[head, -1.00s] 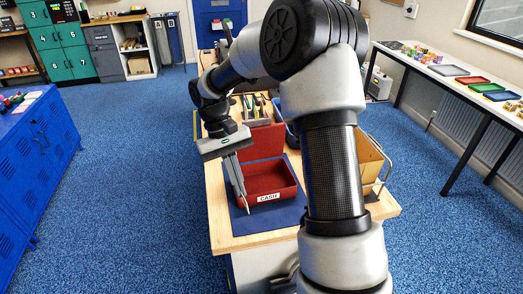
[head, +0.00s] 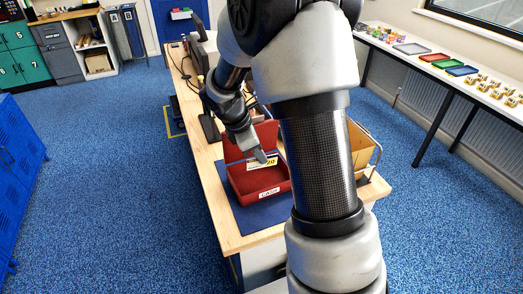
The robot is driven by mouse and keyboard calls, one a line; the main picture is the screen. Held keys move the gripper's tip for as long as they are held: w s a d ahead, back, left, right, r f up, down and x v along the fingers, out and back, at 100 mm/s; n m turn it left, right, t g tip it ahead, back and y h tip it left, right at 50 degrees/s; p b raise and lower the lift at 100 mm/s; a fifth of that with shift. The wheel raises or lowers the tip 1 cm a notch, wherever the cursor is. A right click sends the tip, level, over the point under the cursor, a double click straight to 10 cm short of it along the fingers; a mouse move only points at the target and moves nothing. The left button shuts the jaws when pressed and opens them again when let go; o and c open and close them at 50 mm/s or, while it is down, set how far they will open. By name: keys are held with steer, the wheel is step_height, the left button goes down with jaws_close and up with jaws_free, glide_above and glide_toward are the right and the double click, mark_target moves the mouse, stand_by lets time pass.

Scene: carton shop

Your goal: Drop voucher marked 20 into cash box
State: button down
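The open red cash box (head: 259,204) stands on a dark blue mat (head: 243,217) on the bench, its CASH label facing me and its lid (head: 233,150) raised at the back. A pale and yellow voucher marked 20 (head: 268,163) is at the tips of my gripper (head: 260,156), over the box's opening. The gripper points down and appears shut on the voucher, though the fingers are small and partly hidden. I cannot tell how far the voucher is above the box floor.
My arm covers part of the bench (head: 212,176). A yellowish open container (head: 360,155) with a metal handle stands right of the box. Dark equipment and cables lie at the back of the bench. A white table (head: 440,72) with coloured trays stands right. Blue floor is free on the left.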

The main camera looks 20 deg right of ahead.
mark_target(261, 166)
steer(key=shift+w+d+n, duration=0.1)
steer(key=shift+d+n, duration=0.15)
steer(key=shift+n, duration=0.45)
steer(key=shift+f, duration=0.1)
steer(key=shift+f+b, duration=2.25)
steer(key=shift+f, duration=0.25)
steer(key=c, duration=2)
jaws_free()
steer(key=p+v, duration=0.1)
steer(key=v, duration=1.6)
steer(key=shift+s+r, duration=0.25)
steer(key=shift+s, duration=0.1)
steer(key=shift+d+r, duration=0.1)
steer(key=shift+d, duration=0.05)
